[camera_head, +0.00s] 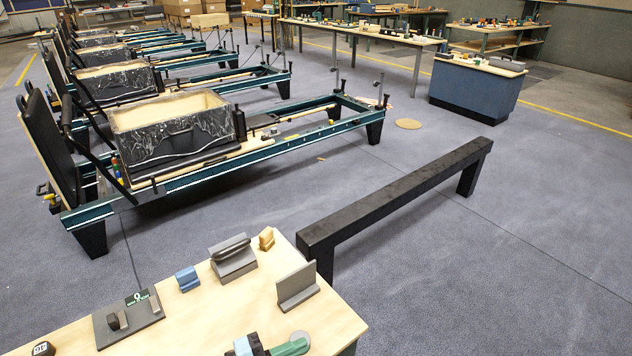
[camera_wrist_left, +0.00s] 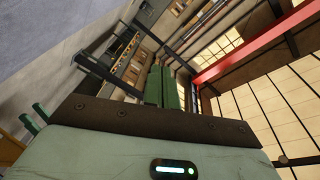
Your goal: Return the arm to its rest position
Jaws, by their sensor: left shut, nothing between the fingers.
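My left gripper (camera_head: 301,346) shows at the bottom edge of the head view, over the front of the pale wooden tabletop (camera_head: 200,335). Its pale body, dark plate and green fingers are partly cut off by the frame. In the left wrist view its two green fingers (camera_wrist_left: 161,72) lie side by side, shut and empty, pointing away past the dark plate. The rest of the left arm is out of the head view. My right gripper is in neither view.
On the tabletop are a blue block (camera_head: 187,278), a grey block with a handle (camera_head: 233,257), a tan block (camera_head: 266,239), a grey angled piece (camera_head: 297,287) and a dark board (camera_head: 128,320). A black beam (camera_head: 400,190) stands beyond. Reformers (camera_head: 240,155) stand in a row left.

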